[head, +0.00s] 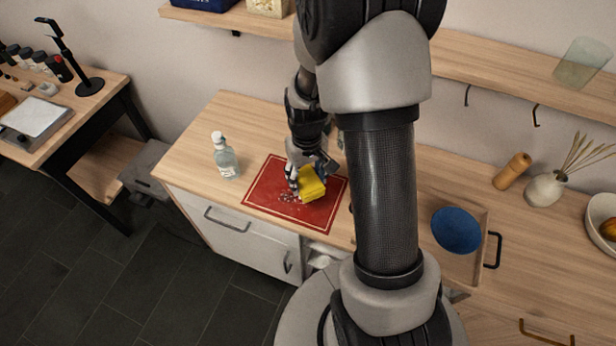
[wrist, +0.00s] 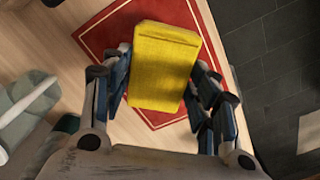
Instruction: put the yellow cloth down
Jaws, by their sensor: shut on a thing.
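The yellow cloth (head: 312,183) is a folded block over the red mat (head: 262,196) on the wooden counter. My gripper (head: 306,181) is shut on it, with the fingers on both sides. In the wrist view the cloth (wrist: 163,65) sits between the two fingers of my gripper (wrist: 163,92), above the red mat (wrist: 97,35). I cannot tell whether the cloth touches the mat. Pale crumbs or specks (head: 288,197) lie on the mat in front of the cloth.
A clear bottle (head: 225,160) with a white cap stands left of the mat. A blue bowl (head: 456,230) is on the right, near a wooden cylinder (head: 512,170) and a white vase (head: 544,190). Bare counter (head: 205,125) lies behind the bottle. My arm hides part of the counter.

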